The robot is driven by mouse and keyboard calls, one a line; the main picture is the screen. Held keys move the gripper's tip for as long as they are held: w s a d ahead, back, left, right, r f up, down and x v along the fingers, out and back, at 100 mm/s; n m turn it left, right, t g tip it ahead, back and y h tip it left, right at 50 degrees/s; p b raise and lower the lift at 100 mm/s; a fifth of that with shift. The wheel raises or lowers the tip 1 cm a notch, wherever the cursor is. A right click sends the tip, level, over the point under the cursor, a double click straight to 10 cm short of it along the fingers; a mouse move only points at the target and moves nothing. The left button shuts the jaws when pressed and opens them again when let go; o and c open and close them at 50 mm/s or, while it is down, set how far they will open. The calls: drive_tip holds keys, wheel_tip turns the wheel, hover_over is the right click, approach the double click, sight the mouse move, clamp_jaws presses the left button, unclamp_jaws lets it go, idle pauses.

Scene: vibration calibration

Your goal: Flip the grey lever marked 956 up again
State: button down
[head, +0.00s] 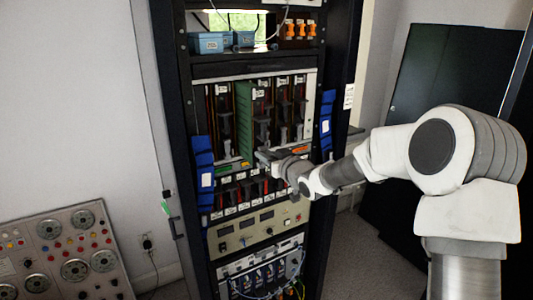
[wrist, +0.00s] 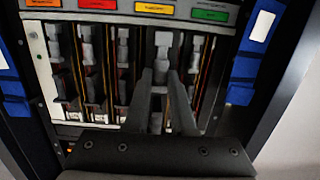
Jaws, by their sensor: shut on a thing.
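The rack panel shows a row of grey levers in dark vertical slots; a neighbouring lever (wrist: 122,45) stands left of my gripper in the wrist view. My gripper (wrist: 161,74) is shut on one grey lever (wrist: 163,45), with a finger on each side of it. I cannot read the number 956 on any lever. In the head view my gripper (head: 263,157) reaches the lower part of the lever row from the right and hides the lever it holds.
Coloured labels, including a green one (wrist: 210,15), line the panel edge. Blue blocks (head: 204,165) flank the lever bay on both sides. A green board (head: 244,120) stands left of the gripper. A beige instrument panel (head: 260,226) sits below.

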drive_tip(key=shift+r, duration=0.1)
drive_tip(key=c, duration=0.7)
unclamp_jaws()
drive_tip(key=shift+c, duration=0.2)
drive_tip(key=b+v, duration=0.1)
drive_tip(key=v, duration=1.6)
drive_tip(key=shift+s+d+r, duration=0.1)
drive_tip(key=shift+r, duration=0.05)
